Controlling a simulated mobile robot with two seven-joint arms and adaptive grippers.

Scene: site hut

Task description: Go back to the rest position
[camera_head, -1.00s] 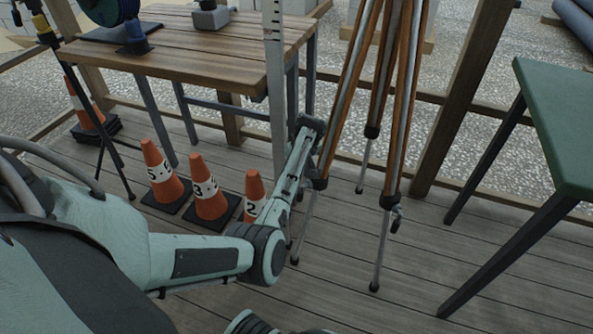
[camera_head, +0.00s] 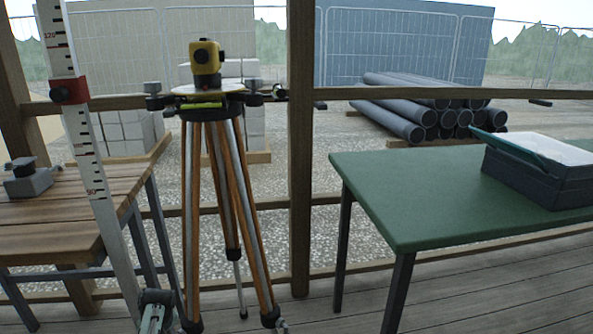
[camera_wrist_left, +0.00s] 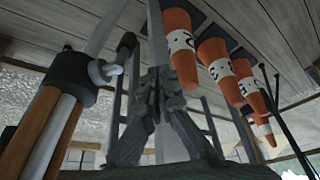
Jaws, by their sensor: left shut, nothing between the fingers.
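My left gripper (camera_wrist_left: 155,88) shows in the left wrist view with its fingers together and nothing between them. Only the end of my left arm shows at the bottom of the head view, by the foot of the white levelling staff (camera_head: 88,150). In the wrist view a pale pole rises behind the fingers, and a tripod leg (camera_wrist_left: 65,80) is close on the left. I cannot tell whether the gripper touches either. My right gripper is in neither view.
The wooden tripod (camera_head: 228,190) carries a yellow level (camera_head: 206,60). A wooden table (camera_head: 50,215) stands left and a green table (camera_head: 420,185) with a dark case (camera_head: 540,175) right. Several orange cones (camera_wrist_left: 180,45) stand on the floor in the wrist view. Open floor lies at the front right.

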